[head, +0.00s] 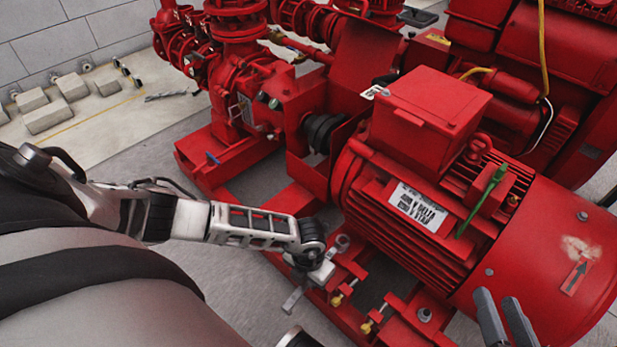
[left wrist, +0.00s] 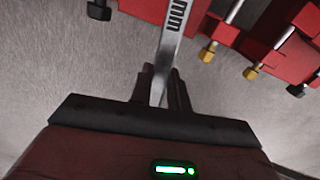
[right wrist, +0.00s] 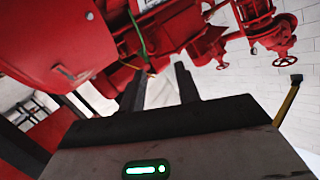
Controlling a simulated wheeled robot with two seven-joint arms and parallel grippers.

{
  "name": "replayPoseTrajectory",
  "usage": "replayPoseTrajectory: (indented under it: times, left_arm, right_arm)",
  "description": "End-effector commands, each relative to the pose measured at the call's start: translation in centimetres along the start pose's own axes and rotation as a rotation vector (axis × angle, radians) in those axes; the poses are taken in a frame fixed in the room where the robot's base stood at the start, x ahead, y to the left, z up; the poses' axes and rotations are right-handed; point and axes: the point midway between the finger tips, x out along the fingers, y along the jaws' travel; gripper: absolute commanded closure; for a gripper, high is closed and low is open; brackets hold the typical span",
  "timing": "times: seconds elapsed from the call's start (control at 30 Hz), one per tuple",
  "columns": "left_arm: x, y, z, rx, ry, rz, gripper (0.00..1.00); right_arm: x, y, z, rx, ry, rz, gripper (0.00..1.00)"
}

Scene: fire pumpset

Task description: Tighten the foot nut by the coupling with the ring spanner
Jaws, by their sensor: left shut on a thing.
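My left gripper (head: 312,272) is shut on the steel ring spanner (left wrist: 174,40), just in front of the red baseplate. In the left wrist view its fingers (left wrist: 161,88) grip the spanner's flat shank, marked "mm"; the ring end is out of that view. In the head view a grey round part (head: 342,243) shows beyond the gripper, at the motor foot by the black coupling (head: 322,130). I cannot tell whether the ring sits around the foot nut there. Another foot nut (head: 424,314) shows nearer. My right gripper (head: 505,320) is open and empty beside the motor.
The red motor (head: 440,200) with its terminal box (head: 425,105) rises right of my left gripper. Brass-tipped bolts (head: 337,299) stick out from the base edge. A green strip (head: 483,200) lies on the motor. Grey floor (head: 235,275) is clear left of the base.

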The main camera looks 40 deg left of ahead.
Motion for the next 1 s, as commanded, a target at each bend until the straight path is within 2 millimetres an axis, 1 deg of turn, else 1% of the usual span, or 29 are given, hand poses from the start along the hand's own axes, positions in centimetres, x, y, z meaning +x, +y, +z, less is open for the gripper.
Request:
replayPoseTrajectory:
  times: [1.0]
  left_arm:
    - [2.7, 0.0, 0.1, 0.001, -0.001, -0.001, 1.00]
  right_arm:
    - [0.5, 0.8, 2.4, -0.007, -0.007, 0.002, 0.67]
